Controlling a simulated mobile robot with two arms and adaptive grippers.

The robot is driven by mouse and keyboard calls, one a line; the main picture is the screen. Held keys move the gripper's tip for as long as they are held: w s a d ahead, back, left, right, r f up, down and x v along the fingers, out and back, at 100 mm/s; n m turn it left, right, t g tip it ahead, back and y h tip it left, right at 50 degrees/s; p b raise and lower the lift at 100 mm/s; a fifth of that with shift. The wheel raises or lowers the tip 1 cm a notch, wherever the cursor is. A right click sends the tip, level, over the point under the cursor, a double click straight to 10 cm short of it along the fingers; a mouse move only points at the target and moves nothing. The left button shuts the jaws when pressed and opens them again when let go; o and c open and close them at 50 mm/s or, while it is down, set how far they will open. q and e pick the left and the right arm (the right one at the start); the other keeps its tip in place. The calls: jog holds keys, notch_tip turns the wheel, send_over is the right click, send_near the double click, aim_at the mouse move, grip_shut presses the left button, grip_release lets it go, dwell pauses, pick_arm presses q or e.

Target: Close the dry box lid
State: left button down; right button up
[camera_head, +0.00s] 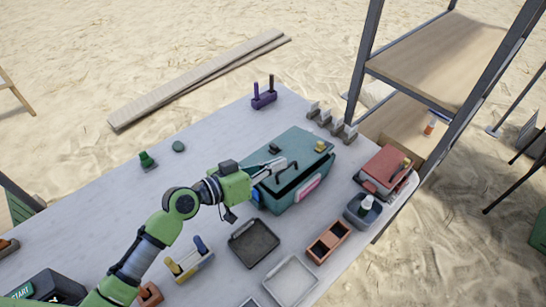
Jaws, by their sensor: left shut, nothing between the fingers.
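The dry box (289,198) is a teal case with a pink label on its front, standing in the middle right of the table. Its teal lid (302,144) lies over the top with a dark handle. The lid looks slightly raised along the front, with a dark gap under its edge. My left gripper (288,163) is at the lid's near left part, shut and empty, with its fingertips at or just above the lid near the handle. I cannot tell whether they touch it. My right gripper is not in view.
A red case (382,170) and a grey bin with a white bottle (362,210) stand right of the box. A black tray (253,242), a white tray (291,281) and an orange two-part holder (327,241) lie in front. A purple holder (264,98) is behind. A metal shelf (440,60) stands back right.

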aim_at(298, 171)
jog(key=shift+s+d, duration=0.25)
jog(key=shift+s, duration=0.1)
pick_arm(q)
jog(key=shift+m, duration=0.6)
jog(key=f+b, duration=0.1)
jog(key=s+d+f+b, duration=0.1)
jog(key=f, duration=0.1)
jog(key=shift+s+d+f+b, duration=0.2)
jog(key=shift+d+f+b, duration=0.05)
jog(key=shift+f+b, duration=0.15)
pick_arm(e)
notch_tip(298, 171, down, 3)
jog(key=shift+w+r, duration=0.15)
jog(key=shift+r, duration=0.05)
pick_arm(q)
jog(key=shift+r, duration=0.1)
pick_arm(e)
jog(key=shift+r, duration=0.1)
